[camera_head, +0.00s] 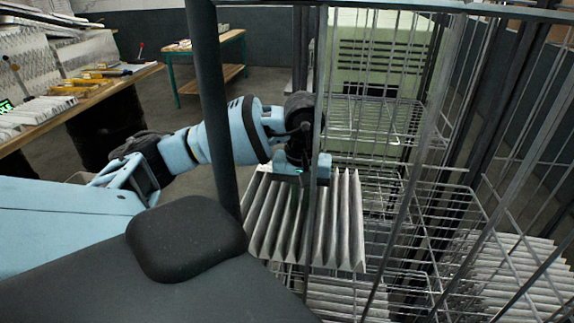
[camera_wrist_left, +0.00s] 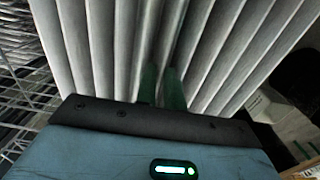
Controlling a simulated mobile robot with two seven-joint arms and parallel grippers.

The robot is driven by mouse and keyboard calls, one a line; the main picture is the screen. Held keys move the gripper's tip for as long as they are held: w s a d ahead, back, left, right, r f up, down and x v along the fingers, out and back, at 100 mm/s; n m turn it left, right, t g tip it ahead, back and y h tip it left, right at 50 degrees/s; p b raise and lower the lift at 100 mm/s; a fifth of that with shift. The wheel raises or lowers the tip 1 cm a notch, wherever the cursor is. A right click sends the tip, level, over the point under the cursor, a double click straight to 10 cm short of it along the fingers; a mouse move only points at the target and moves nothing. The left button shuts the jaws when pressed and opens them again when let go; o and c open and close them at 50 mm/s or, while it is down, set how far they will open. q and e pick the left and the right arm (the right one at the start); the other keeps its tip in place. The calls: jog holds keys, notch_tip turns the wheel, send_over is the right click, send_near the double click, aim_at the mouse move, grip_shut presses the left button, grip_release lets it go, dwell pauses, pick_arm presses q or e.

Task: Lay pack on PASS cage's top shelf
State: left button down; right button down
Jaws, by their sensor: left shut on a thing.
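The pack is a white pleated filter (camera_head: 309,220), held by my left gripper (camera_head: 303,180) at its upper edge. In the left wrist view the pleats (camera_wrist_left: 105,45) fill most of the picture, and the green fingertips (camera_wrist_left: 162,86) are closed on a pleat in the middle. The wire cage (camera_head: 420,185) stands at the right, with wire shelves at several heights. The pack hangs tilted among the cage's front bars, over a wire shelf; I cannot tell whether it touches it. No PASS label is readable. My right gripper is not in view.
More pleated filters (camera_head: 510,270) lie at the lower right, and others lie below the held pack. Dark and grey upright bars cross in front of my left arm. A workbench (camera_head: 95,90) with tools stands at the left. A pale green cabinet (camera_head: 380,75) stands behind the cage.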

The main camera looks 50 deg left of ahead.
pick_arm(q)
jog(key=w+d, duration=0.2)
jog(key=d, duration=0.1)
jog(key=w+d, duration=0.2)
jog(key=d, duration=0.1)
jog(key=w+d, duration=0.2)
jog(key=d, duration=0.1)
jog(key=shift+w, duration=0.4)
jog(key=w+d, duration=0.1)
jog(key=d, duration=0.1)
jog(key=w+d, duration=0.2)
jog(key=shift+d, duration=0.1)
notch_tip(320, 180, down, 3)
jog(key=shift+r+b, duration=0.15)
jog(key=shift+b, duration=0.5)
jog(key=shift+f, duration=0.35)
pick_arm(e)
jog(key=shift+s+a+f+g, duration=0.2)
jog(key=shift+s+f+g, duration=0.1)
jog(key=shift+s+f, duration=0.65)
pick_arm(q)
jog(key=shift+f, duration=0.25)
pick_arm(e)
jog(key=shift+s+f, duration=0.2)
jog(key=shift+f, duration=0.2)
pick_arm(q)
jog(key=c, duration=1.8)
grip_release()
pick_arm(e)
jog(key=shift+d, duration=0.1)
